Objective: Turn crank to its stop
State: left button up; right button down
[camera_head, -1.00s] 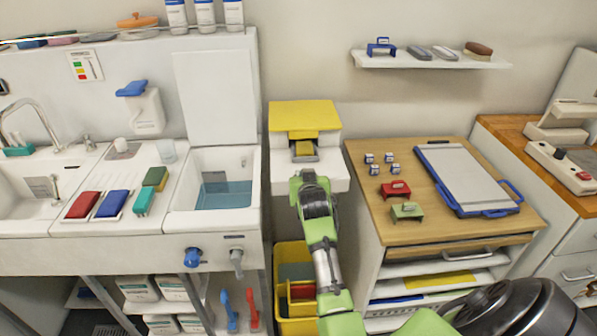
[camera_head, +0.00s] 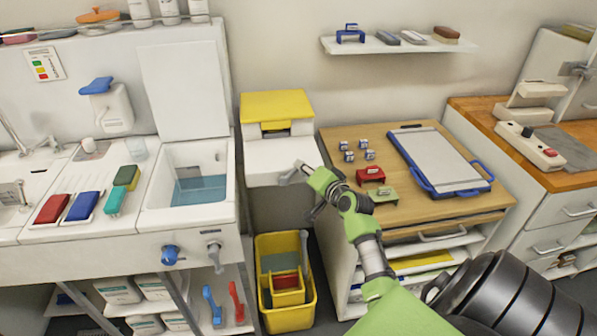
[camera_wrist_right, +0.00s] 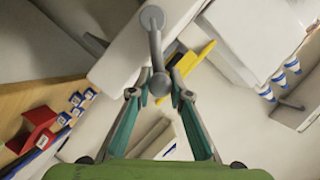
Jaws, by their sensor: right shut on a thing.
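The grey crank (camera_head: 289,178) is at the right side of the white box with the yellow lid (camera_head: 277,106). In the right wrist view the crank (camera_wrist_right: 154,45) shows as a grey arm with a round hub at the top and a rounded grip end between my fingers. My right gripper (camera_head: 304,170) is shut on that grip end, at the box's right front. Its two teal-sided fingers also show in the wrist view (camera_wrist_right: 159,92), one on each side of the grip. The far side of the grip is hidden. My left gripper is not in view.
A yellow bin (camera_head: 287,318) is below the box. A sink unit (camera_head: 150,250) is on the left.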

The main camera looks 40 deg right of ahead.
jog(key=shift+s+d+f+m+t+b, duration=0.15)
jog(key=shift+d+f+m+t+b, duration=0.15)
jog(key=shift+d+f+m+b, duration=0.15)
jog(key=shift+s+f+b, duration=0.1)
jog(key=shift+f+b, duration=0.1)
jog(key=shift+b, duration=0.1)
jog(key=shift+s+d+f, duration=0.1)
jog(key=shift+f, duration=0.1)
jog(key=c, duration=1.9)
grip_release()
jog(key=shift+w+f, duration=0.1)
jog(key=shift+w, duration=0.15)
jog(key=shift+s, duration=0.1)
jog(key=v, duration=1.1)
jog(key=shift+s, duration=0.4)
